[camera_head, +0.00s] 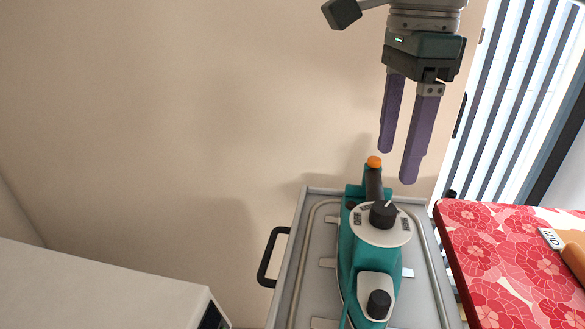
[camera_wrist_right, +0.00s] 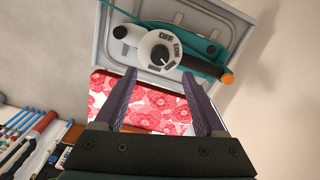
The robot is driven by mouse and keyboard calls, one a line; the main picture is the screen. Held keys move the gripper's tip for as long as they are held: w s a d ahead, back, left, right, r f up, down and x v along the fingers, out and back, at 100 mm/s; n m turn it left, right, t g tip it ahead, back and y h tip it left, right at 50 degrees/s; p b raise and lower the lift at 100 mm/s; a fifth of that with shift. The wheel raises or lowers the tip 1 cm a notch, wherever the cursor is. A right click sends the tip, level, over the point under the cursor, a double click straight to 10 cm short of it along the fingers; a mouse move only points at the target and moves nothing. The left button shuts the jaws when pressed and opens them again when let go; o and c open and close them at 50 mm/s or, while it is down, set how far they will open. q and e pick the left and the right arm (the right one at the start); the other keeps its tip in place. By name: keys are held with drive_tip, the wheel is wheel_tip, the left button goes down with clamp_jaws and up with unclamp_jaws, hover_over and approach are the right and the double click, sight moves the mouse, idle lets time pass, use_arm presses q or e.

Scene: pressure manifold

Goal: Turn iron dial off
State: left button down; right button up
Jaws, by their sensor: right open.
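A teal iron (camera_head: 352,262) lies on a grey tray (camera_head: 314,240) at lower right in the head view. Its dial is a black knob (camera_head: 383,215) on a white labelled disc, with OFF on the left side. A white mark on the knob points up and right, away from OFF. The wrist view also shows the knob (camera_wrist_right: 160,53) and the teal body (camera_wrist_right: 150,23). My right gripper (camera_head: 397,166) is open and empty, with purple fingers pointing down, above and behind the dial and apart from it. My left gripper is not in view.
A black knob (camera_head: 379,303) sits at the iron's near end, and an orange tip (camera_head: 374,162) at its far end. A red floral board (camera_head: 485,245) stands right of the tray. A white surface (camera_head: 100,290) is at lower left. Tools (camera_wrist_right: 25,135) lie at left in the wrist view.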

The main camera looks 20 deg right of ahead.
sight(385, 208)
wheel_tip(385, 208, down, 8)
drive_tip(key=shift+c, duration=0.4)
clamp_jaws()
idle(0.4)
